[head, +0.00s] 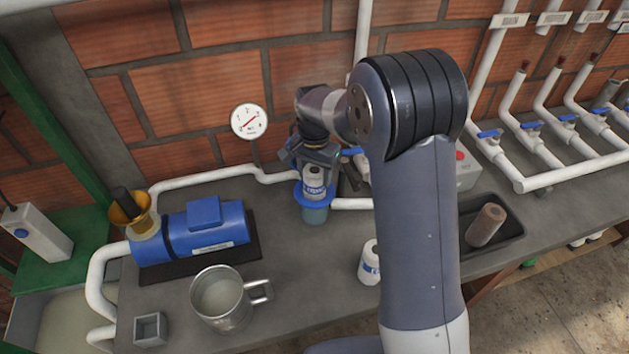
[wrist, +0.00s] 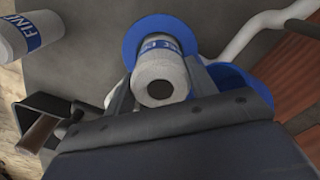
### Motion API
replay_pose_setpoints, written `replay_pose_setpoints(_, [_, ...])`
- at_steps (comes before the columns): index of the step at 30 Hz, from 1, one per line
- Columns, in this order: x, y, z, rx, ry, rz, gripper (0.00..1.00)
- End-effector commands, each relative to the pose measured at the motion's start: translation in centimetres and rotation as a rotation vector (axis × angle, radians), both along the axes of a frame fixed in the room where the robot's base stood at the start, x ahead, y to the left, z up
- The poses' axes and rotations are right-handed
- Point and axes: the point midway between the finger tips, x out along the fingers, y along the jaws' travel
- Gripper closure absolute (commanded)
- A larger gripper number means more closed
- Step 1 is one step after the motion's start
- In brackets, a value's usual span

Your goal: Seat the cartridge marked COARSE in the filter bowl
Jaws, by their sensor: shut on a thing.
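My gripper (head: 314,160) is shut on a white cartridge (head: 315,184) with a blue label, held upright. The held cartridge in the wrist view (wrist: 160,80) has a dark hole in its end. The filter bowl (head: 315,214) is teal with a blue rim, directly below the gripper. The cartridge's lower end is at the rim; how deep it sits I cannot tell. A second white cartridge (head: 369,264) stands on the bench, partly behind my arm. Its label in the wrist view (wrist: 30,38) reads like "FINE".
A brown cartridge (head: 487,225) lies in a black tray (head: 507,240) at right. A blue pump (head: 205,230), a metal mug (head: 222,297) and a small square cup (head: 150,329) are at left. A gauge (head: 248,121) and white pipes stand behind the bowl.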

Motion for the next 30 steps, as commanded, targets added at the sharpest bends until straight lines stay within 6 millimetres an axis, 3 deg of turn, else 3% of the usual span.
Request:
replay_pose_setpoints(7, [-0.1, 0.0, -3.5, -0.001, 0.004, 0.000, 0.82])
replay_pose_setpoints(30, [-0.2, -0.1, -5.5, -0.002, 0.007, 0.000, 0.82])
